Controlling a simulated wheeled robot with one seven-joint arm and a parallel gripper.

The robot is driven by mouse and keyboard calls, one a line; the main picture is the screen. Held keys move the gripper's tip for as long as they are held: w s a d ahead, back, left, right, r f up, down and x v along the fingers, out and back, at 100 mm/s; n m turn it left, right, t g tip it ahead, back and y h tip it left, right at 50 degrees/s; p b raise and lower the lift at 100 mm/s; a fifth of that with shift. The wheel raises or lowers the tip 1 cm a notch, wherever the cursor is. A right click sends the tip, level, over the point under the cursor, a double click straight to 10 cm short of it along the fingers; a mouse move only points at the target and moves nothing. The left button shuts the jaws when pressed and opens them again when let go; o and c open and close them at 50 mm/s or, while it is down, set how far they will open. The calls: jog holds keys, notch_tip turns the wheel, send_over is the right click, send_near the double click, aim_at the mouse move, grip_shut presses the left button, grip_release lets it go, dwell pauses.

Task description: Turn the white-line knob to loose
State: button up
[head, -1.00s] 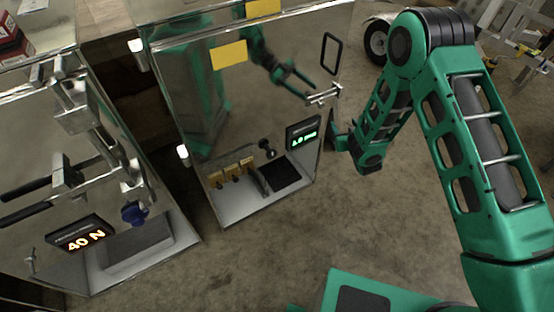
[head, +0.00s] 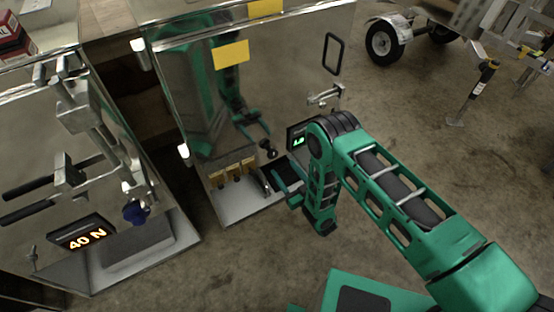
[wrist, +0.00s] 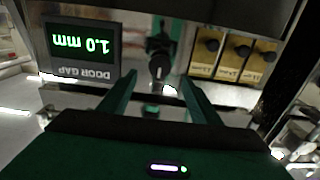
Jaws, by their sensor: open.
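The black knob (wrist: 159,66) shows in the wrist view with a small pale mark on it; whether that is a white line is too small to tell. A black knob on the middle trailer's panel also shows in the head view (head: 268,148). My gripper (wrist: 157,82) is open, its two green fingers pointing at the knob, which appears between and beyond the fingertips. Nothing is held.
A display (wrist: 82,48) reads DOOR GAP 1.0 mm, upside down in the wrist view. Yellow plates with several black knobs (head: 232,170) sit beside the knob. Another trailer at left carries clamps and a 40 N display (head: 82,236).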

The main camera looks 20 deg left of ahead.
aim_at(274, 155)
jog(key=x, duration=0.7)
jog(key=shift+w+a, duration=0.2)
jog(key=c, duration=1.1)
